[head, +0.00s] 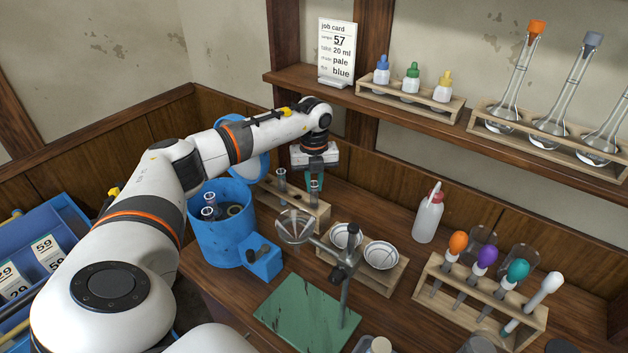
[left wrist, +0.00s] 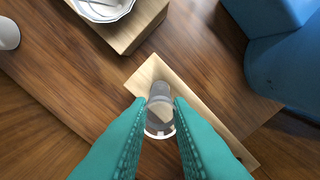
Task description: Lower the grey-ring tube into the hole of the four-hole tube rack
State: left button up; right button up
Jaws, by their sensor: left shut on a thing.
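My left gripper (head: 315,181) is over the right part of the wooden tube rack (head: 293,208), pointing down. Its teal fingers are closed on a clear tube (head: 314,188) with a grey part. In the left wrist view the tube (left wrist: 160,112) stands between the two fingertips (left wrist: 160,101), with the pale rack (left wrist: 205,117) beneath it. The tube looks about upright. I cannot tell whether its lower end is in a hole. Another tube (head: 282,182) stands at the rack's left part. My right gripper is not in view.
A blue bucket (head: 222,240) holding tubes stands left of the rack. A wooden holder with white bowls (head: 381,255) and a metal stand (head: 347,285) on a green base are close in front. A squeeze bottle (head: 428,218) and dropper rack (head: 470,300) stand to the right.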

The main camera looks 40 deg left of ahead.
pick_arm(q)
jog(key=shift+f, duration=0.5)
dwell(0.6)
jog(key=o, duration=0.9)
jog(key=shift+r, duration=0.1)
notch_tip(320, 180, up, 9)
jog(key=p, duration=0.7)
